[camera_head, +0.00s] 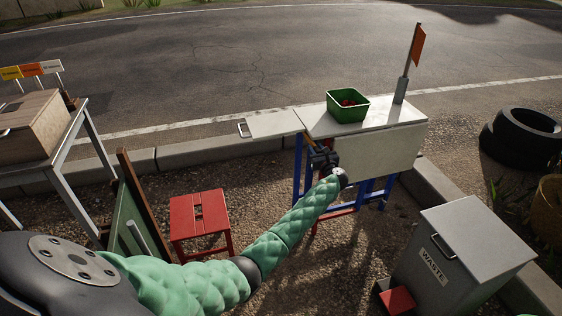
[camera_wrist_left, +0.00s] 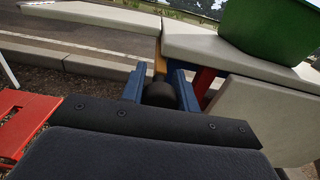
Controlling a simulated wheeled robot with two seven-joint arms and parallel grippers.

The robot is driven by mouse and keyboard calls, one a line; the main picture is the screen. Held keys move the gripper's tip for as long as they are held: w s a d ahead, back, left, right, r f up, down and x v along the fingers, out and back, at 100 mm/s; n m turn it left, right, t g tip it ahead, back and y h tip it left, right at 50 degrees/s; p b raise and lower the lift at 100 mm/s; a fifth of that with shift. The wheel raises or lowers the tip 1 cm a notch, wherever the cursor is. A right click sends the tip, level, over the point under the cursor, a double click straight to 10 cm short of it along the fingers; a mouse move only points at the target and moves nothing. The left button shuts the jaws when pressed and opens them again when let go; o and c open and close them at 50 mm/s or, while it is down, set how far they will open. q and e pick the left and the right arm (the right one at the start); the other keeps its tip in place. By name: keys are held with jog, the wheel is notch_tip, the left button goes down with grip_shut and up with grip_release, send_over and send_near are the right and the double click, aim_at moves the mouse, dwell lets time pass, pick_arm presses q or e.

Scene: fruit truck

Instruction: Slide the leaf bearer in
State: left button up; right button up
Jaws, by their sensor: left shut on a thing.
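The table (camera_head: 345,121) has a pale top on blue and red legs. A pale leaf (camera_head: 378,151) hangs down at its front; it also shows at the right of the left wrist view (camera_wrist_left: 270,118). My left gripper (camera_head: 323,158) is at the front of the table, beside the leaf's left edge. In the left wrist view its two fingers (camera_wrist_left: 160,92) are closed about a dark round knob (camera_wrist_left: 160,94). A short strip of orange-brown wood, apparently the leaf bearer (camera_wrist_left: 160,64), shows behind the knob under the top; most of it is hidden. My right gripper is out of view.
A green crate (camera_head: 347,114) and an orange flag (camera_head: 418,45) stand on the table. A pale board (camera_head: 272,124) with a handle sticks out left. A red stool (camera_head: 199,215) stands front left, a grey waste bin (camera_head: 465,250) front right. Gravel lies between.

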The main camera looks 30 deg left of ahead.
pick_arm(q)
jog(key=o, duration=1)
jog(key=shift+f, duration=0.1)
jog(key=shift+c, duration=0.2)
jog(key=shift+d, duration=0.1)
jog(key=shift+s+d+p, duration=0.3)
jog(key=shift+d+p, duration=0.05)
jog(key=shift+p, duration=0.1)
jog(key=p+v, duration=0.3)
jog(key=v, duration=0.3)
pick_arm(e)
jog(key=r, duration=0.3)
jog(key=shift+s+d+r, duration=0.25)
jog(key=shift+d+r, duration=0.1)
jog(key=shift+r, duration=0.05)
